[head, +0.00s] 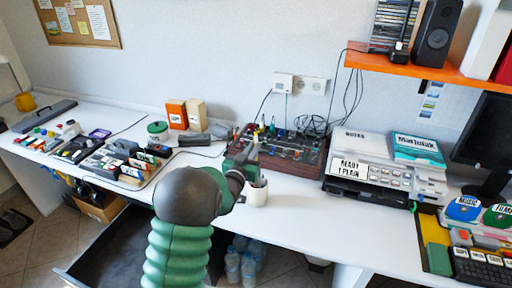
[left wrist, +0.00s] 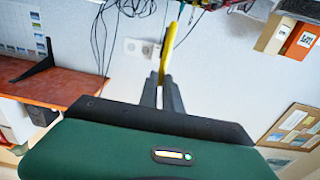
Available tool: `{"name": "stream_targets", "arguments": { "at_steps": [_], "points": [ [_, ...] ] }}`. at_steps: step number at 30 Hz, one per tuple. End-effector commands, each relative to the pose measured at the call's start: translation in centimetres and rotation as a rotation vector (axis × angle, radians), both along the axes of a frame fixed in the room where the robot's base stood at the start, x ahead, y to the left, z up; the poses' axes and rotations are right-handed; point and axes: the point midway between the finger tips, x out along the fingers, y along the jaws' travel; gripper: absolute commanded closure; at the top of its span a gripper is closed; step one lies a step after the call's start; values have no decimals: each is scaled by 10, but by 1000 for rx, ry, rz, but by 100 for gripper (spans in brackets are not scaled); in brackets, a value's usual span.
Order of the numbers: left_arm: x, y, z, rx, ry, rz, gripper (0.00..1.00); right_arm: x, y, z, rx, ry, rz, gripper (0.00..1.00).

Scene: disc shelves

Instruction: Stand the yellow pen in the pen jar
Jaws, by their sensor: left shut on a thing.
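The yellow pen (left wrist: 169,45) is held between the fingertips of my left gripper (left wrist: 162,82) in the left wrist view. In the head view my left gripper (head: 250,158) is over the desk, just above and behind the pen jar. The pen cannot be made out clearly there. The pen jar (head: 258,194) is a small white cup standing upright near the desk's front edge. Its mouth is partly covered by my gripper, and something dark shows at its rim. My right gripper is not in view.
A mixer panel (head: 290,148) with cables stands behind the jar. A printer with papers (head: 372,172) stands to its right. A tray of small boxes (head: 128,162) lies to the left. The white desk (head: 300,205) is clear right of the jar. An orange shelf (head: 430,67) hangs above.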

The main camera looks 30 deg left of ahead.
Motion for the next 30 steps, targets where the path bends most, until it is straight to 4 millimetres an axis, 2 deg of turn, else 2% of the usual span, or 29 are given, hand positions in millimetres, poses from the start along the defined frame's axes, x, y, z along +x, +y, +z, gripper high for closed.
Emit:
{"name": "stream_targets", "arguments": {
  "at_steps": [30],
  "points": [
    [1,-1,-100,1,2,0,100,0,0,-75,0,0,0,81]
  ]
}}
